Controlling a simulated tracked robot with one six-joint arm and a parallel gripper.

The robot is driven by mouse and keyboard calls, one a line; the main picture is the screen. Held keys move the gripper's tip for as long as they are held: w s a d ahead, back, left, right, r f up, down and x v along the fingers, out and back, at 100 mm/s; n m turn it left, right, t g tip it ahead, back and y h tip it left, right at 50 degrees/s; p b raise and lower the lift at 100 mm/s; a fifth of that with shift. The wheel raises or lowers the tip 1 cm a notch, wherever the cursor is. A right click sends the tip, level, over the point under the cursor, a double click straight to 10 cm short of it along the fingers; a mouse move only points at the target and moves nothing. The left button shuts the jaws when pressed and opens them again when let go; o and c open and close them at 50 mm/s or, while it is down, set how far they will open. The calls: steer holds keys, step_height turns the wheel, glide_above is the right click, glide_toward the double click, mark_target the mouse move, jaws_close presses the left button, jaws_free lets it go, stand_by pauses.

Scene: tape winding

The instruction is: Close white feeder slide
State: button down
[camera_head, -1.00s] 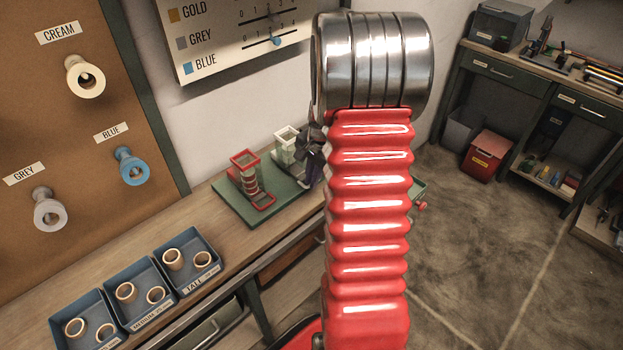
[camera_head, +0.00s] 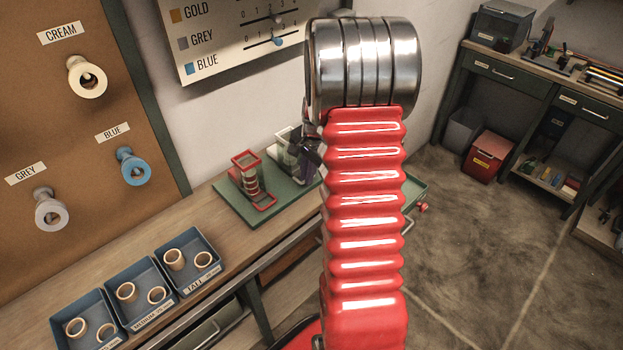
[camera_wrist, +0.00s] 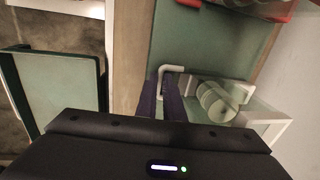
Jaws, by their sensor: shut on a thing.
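The white feeder (camera_head: 283,137) stands at the back of the green board (camera_head: 239,210), partly hidden behind my gripper in the head view. The wrist view shows its white frame (camera_wrist: 272,118), a pale ribbed roll (camera_wrist: 216,101) inside it and the white slide's bent handle (camera_wrist: 172,69) sticking out. My gripper (camera_wrist: 161,98) is shut on the white slide near this handle. In the head view my gripper (camera_head: 311,152) is dark and mostly beside my arm. How far out the slide stands is hard to tell.
A red feeder (camera_head: 246,163) with its red slide stands left of the white one. Blue trays of rings (camera_head: 137,293) lie along the bench (camera_head: 80,270). The wall is close behind.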

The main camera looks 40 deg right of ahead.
steer(key=shift+w+r, duration=0.1)
steer(key=shift+w, duration=0.2)
steer(key=c, duration=1.9)
jaws_free()
step_height(320, 180, up, 13)
steer(key=s, duration=0.2)
steer(key=shift+s+r, duration=0.2)
